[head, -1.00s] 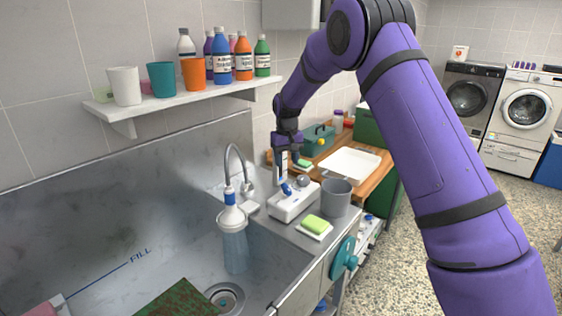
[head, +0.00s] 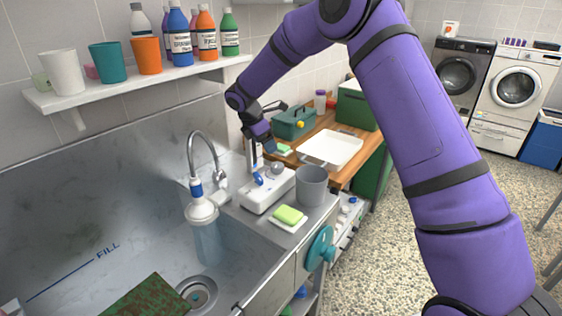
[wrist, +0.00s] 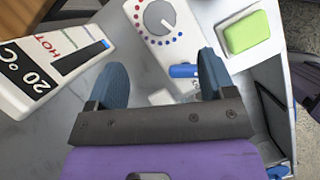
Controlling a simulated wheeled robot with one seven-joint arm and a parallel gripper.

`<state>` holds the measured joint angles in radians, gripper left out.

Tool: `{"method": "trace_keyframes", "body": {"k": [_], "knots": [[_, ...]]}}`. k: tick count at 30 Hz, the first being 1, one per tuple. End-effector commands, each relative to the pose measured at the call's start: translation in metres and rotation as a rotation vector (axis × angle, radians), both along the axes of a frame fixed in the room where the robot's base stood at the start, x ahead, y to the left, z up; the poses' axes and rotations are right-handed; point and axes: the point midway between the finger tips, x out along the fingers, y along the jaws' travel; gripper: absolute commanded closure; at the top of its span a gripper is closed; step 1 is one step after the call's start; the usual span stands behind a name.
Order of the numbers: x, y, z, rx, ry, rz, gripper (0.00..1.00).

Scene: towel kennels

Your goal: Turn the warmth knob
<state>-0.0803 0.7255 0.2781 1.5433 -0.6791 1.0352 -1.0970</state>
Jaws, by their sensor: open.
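The warmth knob (wrist: 159,17) is a round grey dial with a white pointer line, ringed by red and blue dots. It sits on a white control box (wrist: 137,14) with a blue lever (wrist: 184,71). In the head view the box (head: 262,196) stands on the sink's right ledge, with the knob (head: 277,167) on top. My gripper (wrist: 166,78) is open and empty, its two blue-grey fingertips wide apart. The knob shows beyond the fingertips, apart from them.
A white 20 °C/HOT display (wrist: 50,65) stands close left of the fingers. A green sponge (wrist: 247,32) lies right of the box. A grey cup (head: 311,187), a tap (head: 204,146) and the steel sink (head: 75,195) are near. A white tray (head: 331,148) lies behind.

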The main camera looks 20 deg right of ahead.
Motion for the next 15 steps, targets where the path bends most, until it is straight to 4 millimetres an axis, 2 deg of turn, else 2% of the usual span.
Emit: {"method": "trace_keyframes", "body": {"k": [5, 15], "knots": [[0.001, -0.004, -0.011, -0.008, 0.006, 0.022, 0.24], [0.006, -0.027, -0.065, -0.007, 0.007, 0.017, 0.24]]}}
